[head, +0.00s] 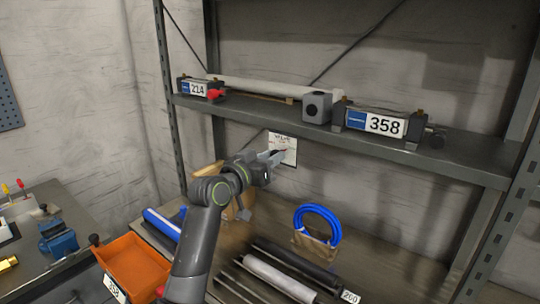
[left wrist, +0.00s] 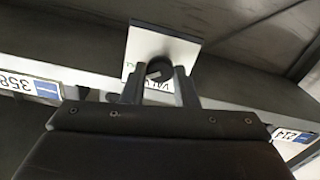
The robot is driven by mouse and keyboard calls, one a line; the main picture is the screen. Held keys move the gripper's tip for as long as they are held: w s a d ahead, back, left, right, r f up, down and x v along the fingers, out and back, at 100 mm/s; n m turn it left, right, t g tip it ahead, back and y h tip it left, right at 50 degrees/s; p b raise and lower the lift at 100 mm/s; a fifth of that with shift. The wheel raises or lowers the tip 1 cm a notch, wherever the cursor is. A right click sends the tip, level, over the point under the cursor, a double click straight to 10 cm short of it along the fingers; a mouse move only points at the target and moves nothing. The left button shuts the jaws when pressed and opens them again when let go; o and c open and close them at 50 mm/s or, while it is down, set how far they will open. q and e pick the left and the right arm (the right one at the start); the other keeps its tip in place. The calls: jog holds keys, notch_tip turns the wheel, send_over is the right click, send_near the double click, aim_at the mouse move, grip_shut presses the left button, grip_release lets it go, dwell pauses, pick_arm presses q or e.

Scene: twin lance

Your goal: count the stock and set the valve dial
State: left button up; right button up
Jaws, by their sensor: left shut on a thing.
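The valve dial (left wrist: 159,70) is a dark round knob with a light pointer mark, on a white plate (left wrist: 140,42) with partly hidden lettering. In the head view the plate (head: 289,143) is on the wall under the shelf, and my gripper hides the dial. My left gripper (head: 272,157) is in front of the plate. In the left wrist view its fingers (left wrist: 159,80) are on both sides of the dial, shut on it. Stock units labelled 214 (head: 194,88) and 358 (head: 370,122) stand on the shelf. My right gripper is out of view.
The metal shelf (head: 450,160) runs just above the gripper. Below are a blue hose coil (head: 318,208), dark and white tubes (head: 282,278) with a 260 tag, and an orange bin (head: 140,262). A grey block (head: 317,107) stands on the shelf. A workbench is at left.

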pick_arm(q)
jog(key=n+p, duration=0.1)
jog(key=n, duration=0.1)
jog(key=n+p, duration=0.4)
jog(key=shift+r, duration=0.25)
jog(key=shift+a+f+n+p, duration=0.1)
jog(key=shift+f+n+p, duration=0.05)
jog(key=shift+n+p, duration=0.95)
jog(key=shift+f+n+p, duration=0.1)
jog(key=shift+n+p, duration=0.8)
jog(key=shift+n, duration=0.3)
jog(key=o, duration=1)
jog(key=shift+f, duration=0.1)
jog(key=shift+b+v, duration=2)
jog(key=shift+v, duration=6.65)
